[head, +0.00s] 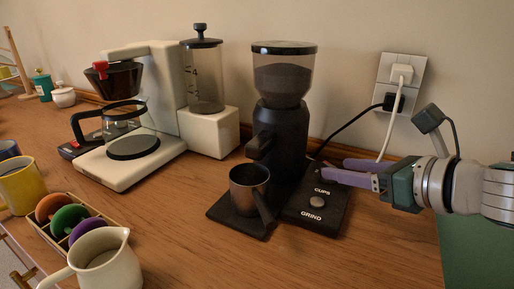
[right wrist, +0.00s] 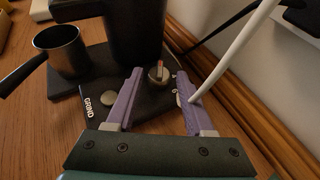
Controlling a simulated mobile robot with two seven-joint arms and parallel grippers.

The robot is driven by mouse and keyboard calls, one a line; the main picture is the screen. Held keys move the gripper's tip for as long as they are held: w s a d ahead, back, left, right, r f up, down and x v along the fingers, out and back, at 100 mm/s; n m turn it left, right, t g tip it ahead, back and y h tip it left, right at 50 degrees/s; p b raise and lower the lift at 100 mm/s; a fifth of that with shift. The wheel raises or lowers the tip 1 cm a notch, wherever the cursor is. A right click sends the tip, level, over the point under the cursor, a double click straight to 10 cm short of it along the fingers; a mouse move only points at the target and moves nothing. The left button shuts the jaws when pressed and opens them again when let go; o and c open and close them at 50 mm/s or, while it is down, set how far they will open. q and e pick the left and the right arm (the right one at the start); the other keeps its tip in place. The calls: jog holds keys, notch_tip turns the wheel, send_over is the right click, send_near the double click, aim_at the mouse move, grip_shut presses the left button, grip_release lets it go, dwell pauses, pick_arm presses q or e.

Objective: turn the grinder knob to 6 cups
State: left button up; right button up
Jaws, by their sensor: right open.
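The black coffee grinder (head: 280,120) stands on the table with a clear hopper on top. Its control base (head: 318,208) carries the labels CUPS and GRIND and a round grey button (head: 317,202). The grinder knob (right wrist: 158,76) is small and metallic with a red pointer mark; in the right wrist view it points roughly up the picture. In the head view the knob is hidden by my fingers. My right gripper (head: 336,170) is open, its purple fingers on either side of the knob with gaps visible. White marks near the knob are too small to read. My left gripper is not in view.
A metal cup (head: 250,187) stands on the grinder's base. A coffee maker (head: 150,110) with a glass carafe stands at the left. A white cable (head: 391,115) and black cord run from the wall outlet close to my right gripper. A cream pitcher (head: 97,262) is in front.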

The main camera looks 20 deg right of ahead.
aim_at(331, 165)
jog(key=shift+x, duration=1.95)
grip_shut()
